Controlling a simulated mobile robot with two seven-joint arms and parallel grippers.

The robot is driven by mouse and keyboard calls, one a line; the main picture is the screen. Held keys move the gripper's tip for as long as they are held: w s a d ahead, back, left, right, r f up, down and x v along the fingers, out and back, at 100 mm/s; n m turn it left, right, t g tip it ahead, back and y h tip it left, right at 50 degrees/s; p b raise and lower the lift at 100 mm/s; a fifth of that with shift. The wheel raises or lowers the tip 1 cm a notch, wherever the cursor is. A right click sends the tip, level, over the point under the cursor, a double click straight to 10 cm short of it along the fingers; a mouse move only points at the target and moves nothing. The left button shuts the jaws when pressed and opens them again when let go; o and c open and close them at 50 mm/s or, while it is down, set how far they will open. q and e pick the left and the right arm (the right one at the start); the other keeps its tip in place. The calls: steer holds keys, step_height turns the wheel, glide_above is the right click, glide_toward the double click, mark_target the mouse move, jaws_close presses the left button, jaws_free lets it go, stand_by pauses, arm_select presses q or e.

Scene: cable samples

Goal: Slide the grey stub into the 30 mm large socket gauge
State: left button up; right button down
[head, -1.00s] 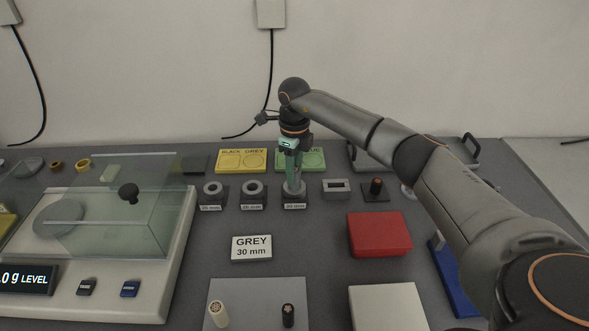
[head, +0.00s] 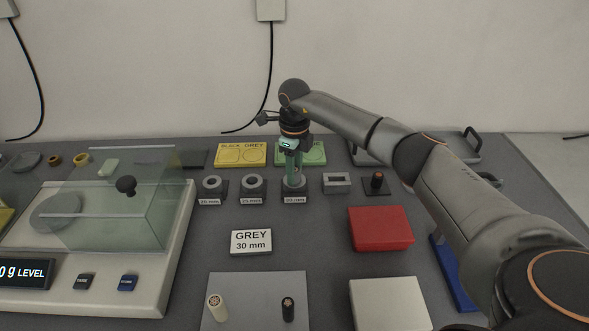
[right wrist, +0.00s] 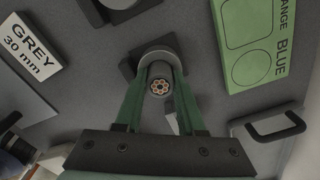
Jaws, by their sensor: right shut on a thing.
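My right gripper (head: 293,160) points down over the 30 mm socket gauge (head: 294,188), a grey ring on a dark square base. Its green fingers are shut on the grey stub (right wrist: 161,72), whose copper-coloured strand ends face up in the right wrist view. The gauge's ring (right wrist: 160,52) shows around and behind the stub there. The stub stands over or within the ring's opening; its lower end is hidden, so I cannot tell how deep it sits. My left gripper is not in view.
Two smaller round gauges (head: 252,184) stand just left, and a rectangular-slot gauge (head: 336,183) just right. Yellow (head: 240,154) and green (head: 316,154) cards lie behind. A red box (head: 380,229) and a GREY 30 mm sign (head: 251,242) stand in front.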

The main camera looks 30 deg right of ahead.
steer(key=shift+c, duration=2.2)
jaws_free()
steer(key=shift+r, duration=0.1)
step_height(320, 180, up, 12)
steer(key=shift+r, duration=0.15)
steer(key=shift+s, duration=0.1)
